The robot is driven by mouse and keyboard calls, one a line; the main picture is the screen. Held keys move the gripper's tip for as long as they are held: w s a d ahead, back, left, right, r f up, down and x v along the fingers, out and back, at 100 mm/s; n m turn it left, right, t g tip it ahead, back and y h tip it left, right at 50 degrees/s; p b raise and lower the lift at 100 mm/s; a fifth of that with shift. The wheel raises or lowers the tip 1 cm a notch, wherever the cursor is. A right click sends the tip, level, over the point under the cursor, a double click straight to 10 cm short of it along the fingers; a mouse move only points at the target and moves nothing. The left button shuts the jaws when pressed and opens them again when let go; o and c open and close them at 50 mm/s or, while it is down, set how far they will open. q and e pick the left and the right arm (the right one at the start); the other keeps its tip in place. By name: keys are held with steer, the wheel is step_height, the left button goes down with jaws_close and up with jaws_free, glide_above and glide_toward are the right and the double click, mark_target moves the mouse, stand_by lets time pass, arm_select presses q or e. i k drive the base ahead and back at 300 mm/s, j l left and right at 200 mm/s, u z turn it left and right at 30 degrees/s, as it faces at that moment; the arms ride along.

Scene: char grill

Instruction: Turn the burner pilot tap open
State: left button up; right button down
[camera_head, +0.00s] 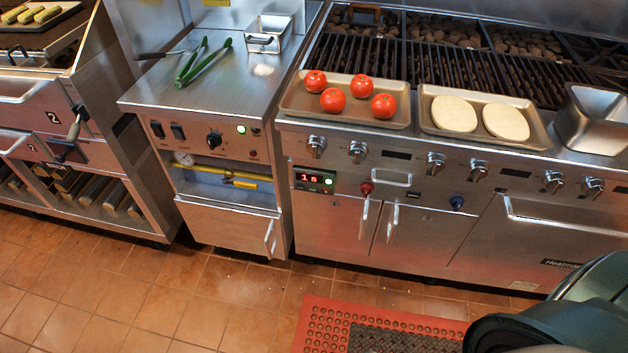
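A yellow pipe (241,181) runs across an open recess in the middle steel cabinet (227,222). A small tap-like fitting (228,178) sits near the pipe's middle; its handle is too small to tell how it is turned. A round pressure gauge (184,158) is at the recess's left end. On the grill front, a red knob (367,188) and a blue knob (456,202) sit below the row of burner knobs. I cannot tell for certain which of these is the pilot tap. Neither of my grippers is in view.
Green-handled tongs (203,63) lie on the cabinet top. Trays of tomatoes (315,81) and flat rounds (454,114) line the grill's front. A dark rounded shape (590,315) fills the lower right.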

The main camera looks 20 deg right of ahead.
mark_target(457, 202)
steer(key=k+z, duration=0.1)
steer(key=z, duration=1.05)
